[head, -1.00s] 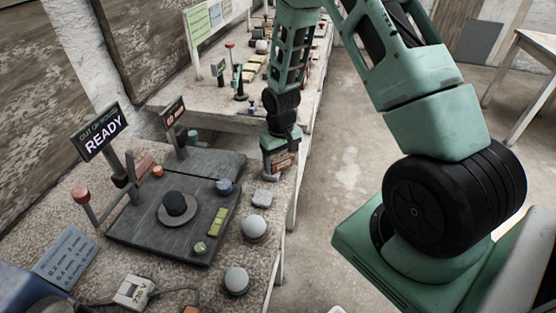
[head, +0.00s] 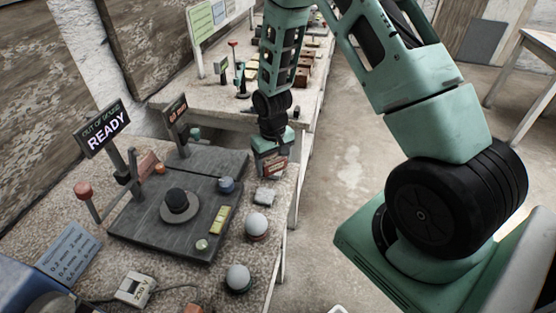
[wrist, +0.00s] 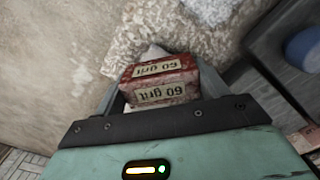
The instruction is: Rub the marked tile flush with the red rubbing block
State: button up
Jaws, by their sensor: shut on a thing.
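My gripper (head: 271,160) is shut on a red rubbing block (head: 274,165) near the right edge of the bench. In the wrist view the red block (wrist: 165,83) sits between the fingers, with pale "60 grit" labels. A pale piece just beyond the block is mostly hidden; I cannot tell what it is. I see no clear mark that picks out the marked tile, and I cannot tell whether the block touches the bench.
A dark plate (head: 130,234) with a black knob (head: 176,202) and a blue knob (head: 227,184) lies left of the gripper. Two pale domes (head: 256,224) (head: 238,278) stand at the bench's right side. A sign (head: 102,131) reads "READY". A second cluttered table stands behind.

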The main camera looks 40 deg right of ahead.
jog(key=shift+s+d, duration=0.15)
jog(key=shift+d, duration=0.85)
jog(key=shift+s+d, duration=0.1)
jog(key=shift+d, duration=0.9)
jog(key=shift+w+a+r, duration=0.1)
jog(key=shift+w+a, duration=0.05)
jog(key=shift+a, duration=1)
jog(key=shift+w+a, duration=0.1)
jog(key=shift+a, duration=1)
jog(key=shift+d+p, duration=0.1)
jog(key=shift+p, duration=0.2)
jog(key=shift+s+d+r+p, duration=0.1)
jog(key=shift+d+r+p, duration=0.55)
jog(key=shift+d, duration=0.4)
jog(key=shift+r, duration=0.1)
jog(key=shift+r+p, duration=0.9)
jog(key=shift+r, duration=0.35)
